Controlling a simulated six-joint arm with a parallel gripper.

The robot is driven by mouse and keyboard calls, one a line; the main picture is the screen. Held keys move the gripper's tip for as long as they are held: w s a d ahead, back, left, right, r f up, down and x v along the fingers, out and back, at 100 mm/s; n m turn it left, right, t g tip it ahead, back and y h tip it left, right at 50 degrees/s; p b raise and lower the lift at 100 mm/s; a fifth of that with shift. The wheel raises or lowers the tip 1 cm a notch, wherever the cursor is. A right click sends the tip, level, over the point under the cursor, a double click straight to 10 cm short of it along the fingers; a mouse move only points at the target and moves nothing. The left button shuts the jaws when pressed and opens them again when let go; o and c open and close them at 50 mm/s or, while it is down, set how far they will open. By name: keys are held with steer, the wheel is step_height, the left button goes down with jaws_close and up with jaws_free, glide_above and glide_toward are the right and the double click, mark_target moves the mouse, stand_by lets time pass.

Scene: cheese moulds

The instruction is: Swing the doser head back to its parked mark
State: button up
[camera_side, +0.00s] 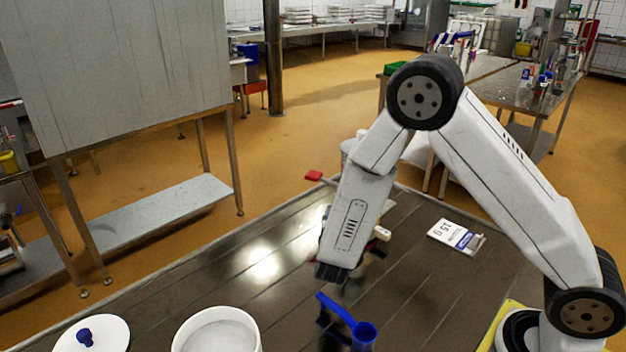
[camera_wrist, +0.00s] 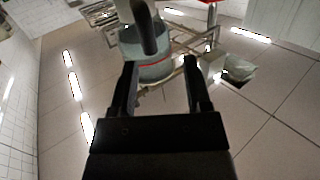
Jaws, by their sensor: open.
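In the wrist view my gripper (camera_wrist: 160,64) is open, with its two dark fingers apart and nothing held between them. Beyond the fingertips stands a clear round vessel (camera_wrist: 155,72) with a red line, and a dark grey rounded bar (camera_wrist: 148,28) in front of it. I cannot tell for sure whether these belong to the doser head. In the side view a red handle (camera_side: 314,176) sticks out to the left from behind my arm, and a small white part (camera_side: 381,233) shows to its right. The rest there is hidden by my arm. I cannot make out a parked mark.
On the dark steel table (camera_side: 220,275) are a white tub (camera_side: 250,325), a white lid (camera_side: 65,335) with a blue knob, a blue scoop (camera_side: 362,335) and a printed card (camera_side: 450,234). The table's left middle is clear.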

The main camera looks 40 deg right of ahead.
steer(key=shift+s+d+r+m+g+h, duration=0.1)
steer(key=shift+s+m+g+h, duration=0.3)
steer(key=shift+h, duration=0.4)
steer(key=shift+d, duration=0.1)
steer(key=shift+x, duration=3.8)
jaws_close()
